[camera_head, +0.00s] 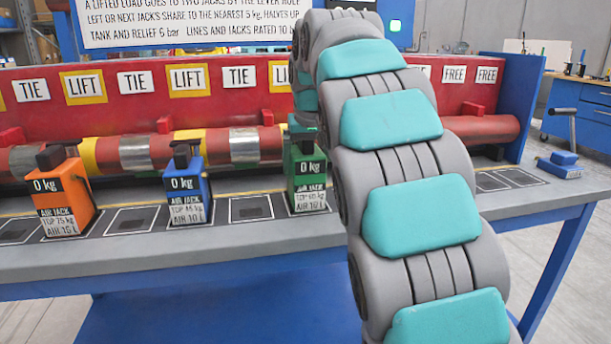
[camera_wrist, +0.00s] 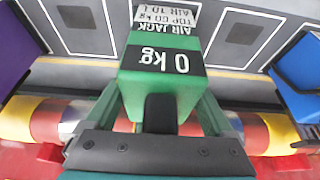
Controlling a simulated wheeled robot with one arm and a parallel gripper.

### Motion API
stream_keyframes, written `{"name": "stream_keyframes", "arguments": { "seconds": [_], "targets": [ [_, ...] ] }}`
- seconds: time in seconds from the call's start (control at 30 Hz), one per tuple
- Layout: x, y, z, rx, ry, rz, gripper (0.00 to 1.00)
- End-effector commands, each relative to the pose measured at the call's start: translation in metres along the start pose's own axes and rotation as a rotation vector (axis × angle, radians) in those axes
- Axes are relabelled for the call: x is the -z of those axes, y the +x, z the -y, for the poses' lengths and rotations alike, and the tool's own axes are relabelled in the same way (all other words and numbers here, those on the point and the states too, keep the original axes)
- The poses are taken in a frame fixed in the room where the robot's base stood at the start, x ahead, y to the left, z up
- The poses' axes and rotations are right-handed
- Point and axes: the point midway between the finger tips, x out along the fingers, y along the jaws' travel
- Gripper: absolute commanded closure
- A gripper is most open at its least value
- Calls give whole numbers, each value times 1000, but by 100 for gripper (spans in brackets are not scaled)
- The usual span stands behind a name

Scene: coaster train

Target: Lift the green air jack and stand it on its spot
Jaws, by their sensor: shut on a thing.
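The green air jack (camera_head: 306,178) stands upright over the row of marked spots on the bench, partly covered by my arm in the head view. Its label reads "0 kg". In the wrist view the green air jack (camera_wrist: 163,82) sits between my fingers, its label upside down. My gripper (camera_wrist: 163,112) is shut on its upper part. I cannot tell whether its base touches the bench. An empty dark spot (camera_head: 250,208) lies just left of the jack, and more (camera_head: 510,177) lie to the right of my arm.
A blue jack (camera_head: 186,187) and an orange jack (camera_head: 64,195) stand to the left. A purple block (camera_wrist: 14,50) shows at the left of the wrist view. The red rail (camera_head: 220,90) with TIE and LIFT signs runs behind. A blue item (camera_head: 560,165) lies at the right end.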

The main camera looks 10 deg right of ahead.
Motion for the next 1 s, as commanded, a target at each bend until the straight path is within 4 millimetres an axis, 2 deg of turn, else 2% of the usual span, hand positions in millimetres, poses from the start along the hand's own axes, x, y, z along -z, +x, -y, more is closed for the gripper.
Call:
{"name": "stream_keyframes", "arguments": {
  "seconds": [0.07, 0.33, 0.77, 1.0],
  "targets": [
    [0, 0, 0, 0, 0, 0, 70],
    [0, 0, 0, 0, 0, 0, 100],
    [1, -2, 0, 0, 0, -2, 100],
    [5, -12, 0, 0, -1, -3, 100]
  ]
}}
